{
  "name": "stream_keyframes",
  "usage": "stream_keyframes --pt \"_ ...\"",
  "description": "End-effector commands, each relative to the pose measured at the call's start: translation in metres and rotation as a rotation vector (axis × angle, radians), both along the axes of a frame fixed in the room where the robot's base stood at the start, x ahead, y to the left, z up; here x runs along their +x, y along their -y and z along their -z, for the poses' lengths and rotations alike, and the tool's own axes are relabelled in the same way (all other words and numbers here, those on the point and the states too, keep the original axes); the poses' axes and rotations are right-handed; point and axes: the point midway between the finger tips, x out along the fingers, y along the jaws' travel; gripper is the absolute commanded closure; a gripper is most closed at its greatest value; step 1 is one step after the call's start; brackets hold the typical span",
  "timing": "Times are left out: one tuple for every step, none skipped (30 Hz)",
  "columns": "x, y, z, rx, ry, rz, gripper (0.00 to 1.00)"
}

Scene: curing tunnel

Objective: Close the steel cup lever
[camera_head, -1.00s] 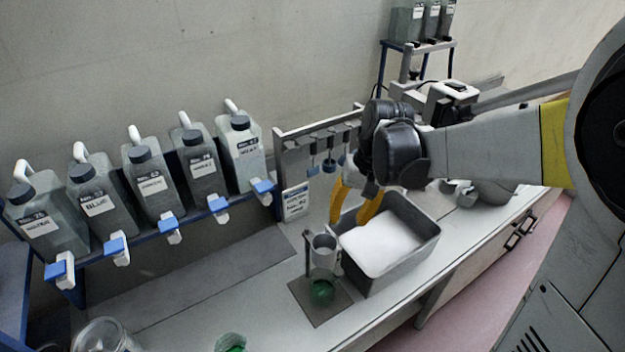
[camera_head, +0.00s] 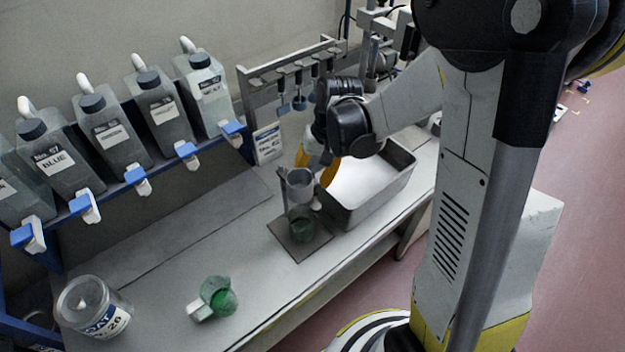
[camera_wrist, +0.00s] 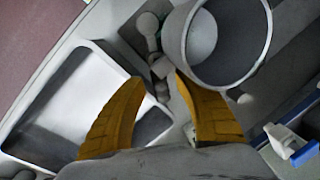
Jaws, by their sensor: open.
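The steel cup (camera_head: 299,188) sits upright in a stand on a dark base plate (camera_head: 283,240), with a green vessel (camera_head: 302,226) below it. In the wrist view the cup's round open rim (camera_wrist: 262,50) is large at the upper right. A grey lever-like part with a rounded knob (camera_wrist: 148,24) shows just left of the cup; whether it is open or closed is unclear. My gripper (camera_head: 317,172) has yellow fingers, apart and empty, close beside the cup. In the wrist view the gripper (camera_wrist: 160,83) has its right fingertip near the cup's lower left side.
Bottles with blue-handled taps (camera_head: 132,174) line the left rack. A green measuring cup (camera_head: 217,295) and a clear jar (camera_head: 85,300) are on the front bench. Bench between is clear.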

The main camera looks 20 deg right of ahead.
Motion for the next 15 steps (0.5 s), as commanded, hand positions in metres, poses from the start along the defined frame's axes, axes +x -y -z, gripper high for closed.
stream_keyframes --pt "0.0 0.0 -0.0003 0.0 0.0 0.0 0.62" --pt "0.0 0.0 -0.0004 0.0 0.0 0.0 0.62" --pt "0.0001 0.0 -0.0004 0.0 0.0 0.0 0.62" --pt "0.0001 0.0 -0.0004 0.0 0.0 0.0 0.63" --pt "0.0001 0.0 -0.0005 0.0 0.0 0.0 0.72" --pt "0.0001 0.0 -0.0005 0.0 0.0 0.0 0.84" --pt "0.0001 0.0 -0.0005 0.0 0.0 0.0 0.93" --pt "0.0001 0.0 -0.0005 0.0 0.0 0.0 1.0" --pt "0.0001 0.0 -0.0005 0.0 0.0 0.0 1.0" --pt "0.0001 0.0 -0.0005 0.0 0.0 0.0 1.0" --pt "0.0001 0.0 -0.0005 0.0 0.0 0.0 1.0" --pt "0.0001 0.0 -0.0005 0.0 0.0 0.0 1.0" --pt "0.0001 0.0001 -0.0005 0.0 0.0 0.0 1.0" --pt "0.0001 0.0001 -0.0004 0.0 0.0 0.0 1.0" --pt "0.0 0.0001 -0.0004 0.0 0.0 0.0 1.0"
